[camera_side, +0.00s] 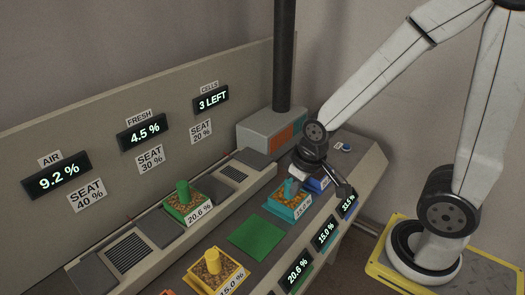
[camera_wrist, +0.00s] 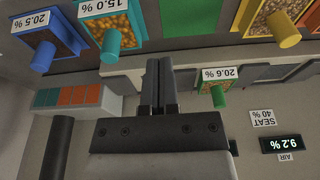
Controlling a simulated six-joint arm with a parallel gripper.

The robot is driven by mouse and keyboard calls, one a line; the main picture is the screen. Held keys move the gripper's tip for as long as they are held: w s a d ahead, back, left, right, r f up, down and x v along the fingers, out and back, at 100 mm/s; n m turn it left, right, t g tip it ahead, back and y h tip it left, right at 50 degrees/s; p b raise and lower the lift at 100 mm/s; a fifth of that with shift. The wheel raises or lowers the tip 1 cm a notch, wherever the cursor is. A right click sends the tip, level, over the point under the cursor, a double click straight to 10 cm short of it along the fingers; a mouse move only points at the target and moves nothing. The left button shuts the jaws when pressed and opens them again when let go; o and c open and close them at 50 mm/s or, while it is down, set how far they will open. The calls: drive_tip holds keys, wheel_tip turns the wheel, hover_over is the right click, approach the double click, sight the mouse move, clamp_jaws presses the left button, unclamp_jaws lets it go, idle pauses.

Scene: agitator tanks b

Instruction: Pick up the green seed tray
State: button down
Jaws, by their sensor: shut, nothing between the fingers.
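My gripper (camera_side: 345,190) is shut and empty at the right part of the bench, by the blue and teal trays and well apart from the green tray. In the wrist view its fingers (camera_wrist: 159,68) are together.
A teal tray (camera_side: 273,207), a blue tray (camera_side: 325,181) and a yellow tray (camera_side: 193,279) stand on the lower bench. A bare green square (camera_side: 257,237) lies between teal and yellow. A grey box (camera_side: 256,139) and dark column (camera_side: 284,55) stand at the back right.

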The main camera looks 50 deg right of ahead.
drive_tip(key=shift+c, duration=0.9)
unclamp_jaws()
drive_tip(key=n+t+y, duration=0.7)
drive_tip(key=n+y, duration=0.2)
drive_tip(key=y, duration=0.1)
approach(187, 184)
drive_tip(key=shift+x, duration=1.7)
drive_tip(key=shift+a, duration=0.15)
drive_tip(key=shift+x, duration=1.25)
